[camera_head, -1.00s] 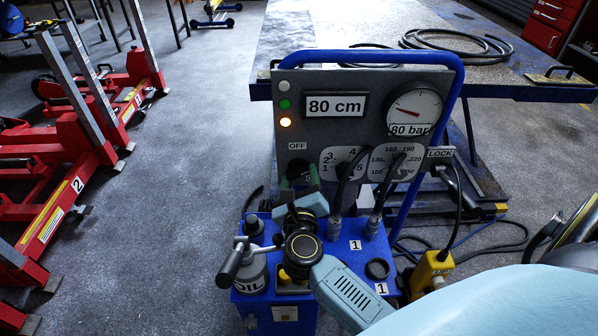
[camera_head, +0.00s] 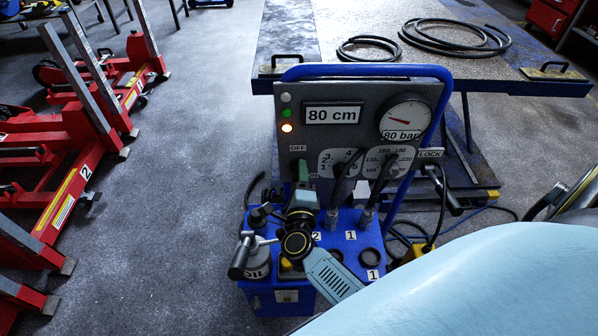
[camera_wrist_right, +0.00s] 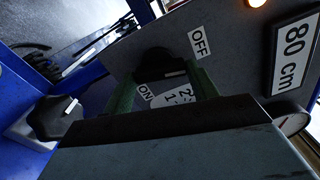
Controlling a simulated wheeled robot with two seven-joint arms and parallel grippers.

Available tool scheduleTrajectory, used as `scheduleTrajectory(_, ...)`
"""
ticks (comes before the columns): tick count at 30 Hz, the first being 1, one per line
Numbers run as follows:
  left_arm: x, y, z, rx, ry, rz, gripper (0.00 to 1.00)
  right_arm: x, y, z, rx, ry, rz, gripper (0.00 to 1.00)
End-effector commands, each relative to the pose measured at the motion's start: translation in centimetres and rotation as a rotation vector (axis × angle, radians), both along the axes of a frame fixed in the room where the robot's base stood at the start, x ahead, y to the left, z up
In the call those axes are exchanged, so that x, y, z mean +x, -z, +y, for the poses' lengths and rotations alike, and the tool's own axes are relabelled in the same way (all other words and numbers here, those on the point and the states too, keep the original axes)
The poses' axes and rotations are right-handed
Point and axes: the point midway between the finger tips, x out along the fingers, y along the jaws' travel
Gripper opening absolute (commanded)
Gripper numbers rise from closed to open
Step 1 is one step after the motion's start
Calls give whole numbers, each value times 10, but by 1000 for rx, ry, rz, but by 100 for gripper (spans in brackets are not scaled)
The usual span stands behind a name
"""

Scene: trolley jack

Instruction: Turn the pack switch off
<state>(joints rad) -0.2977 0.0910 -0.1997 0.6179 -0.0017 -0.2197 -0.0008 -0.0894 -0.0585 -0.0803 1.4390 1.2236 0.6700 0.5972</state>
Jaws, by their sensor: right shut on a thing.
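The blue pack (camera_head: 335,232) carries a grey panel with a dark rotary switch (camera_wrist_right: 153,62) between the OFF label (camera_wrist_right: 199,42) and the ON label (camera_wrist_right: 146,92). My right gripper (camera_head: 303,172) reaches up to the panel at this switch. In the wrist view its two green fingers (camera_wrist_right: 165,82) lie on either side of the dark knob, shut on it. A short white mark shows on the knob; its exact setting is hard to read. In the head view, the gripper largely hides the knob. My left gripper is out of view.
An orange lamp (camera_head: 287,127) is lit on the panel, beside the 80 cm display (camera_head: 332,114) and a gauge (camera_head: 405,119). Red jacks (camera_head: 75,180) stand left; a table (camera_head: 470,75) stands behind.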

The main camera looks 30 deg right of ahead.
Motion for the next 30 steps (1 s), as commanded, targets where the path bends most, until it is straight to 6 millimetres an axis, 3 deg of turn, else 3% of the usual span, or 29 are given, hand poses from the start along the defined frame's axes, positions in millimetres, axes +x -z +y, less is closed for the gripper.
scheduleTrajectory(12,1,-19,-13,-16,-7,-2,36,0,-1,0,-188,1,117,35)
scheduleTrajectory(30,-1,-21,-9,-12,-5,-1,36,0,0,0,-225,0,138,35)
